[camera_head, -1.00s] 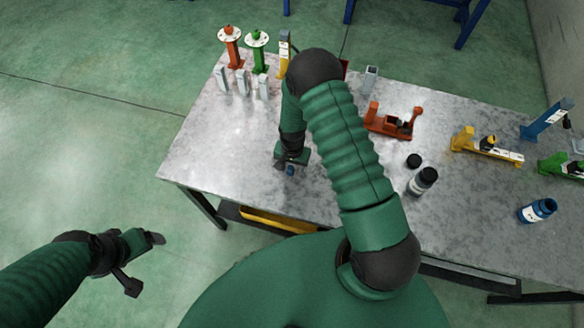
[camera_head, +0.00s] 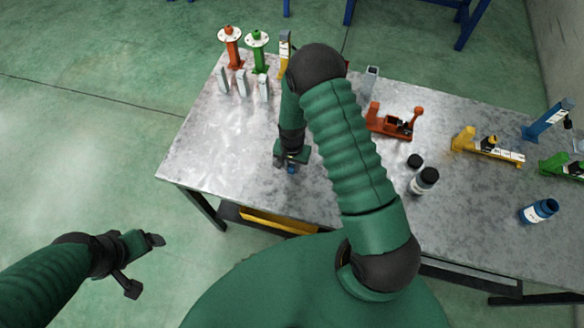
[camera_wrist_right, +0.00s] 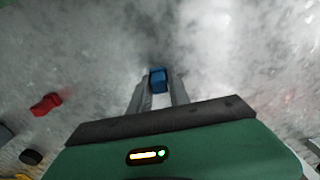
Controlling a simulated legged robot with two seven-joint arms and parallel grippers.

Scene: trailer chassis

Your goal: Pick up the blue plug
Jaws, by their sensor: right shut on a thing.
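The blue plug (camera_wrist_right: 158,80) sits between the two fingertips of my right gripper (camera_wrist_right: 158,92) in the right wrist view, and the fingers are shut on it. In the head view my right gripper (camera_head: 291,163) is low over the left part of the metal table (camera_head: 220,140), with a small bit of the blue plug (camera_head: 291,170) showing at its tip. I cannot tell whether the plug touches the tabletop. My left gripper (camera_head: 140,262) is open and empty over the floor, left of the table.
Red (camera_head: 231,48) and green (camera_head: 258,50) stands and several grey pieces are at the back left. The left tabletop is mostly clear.

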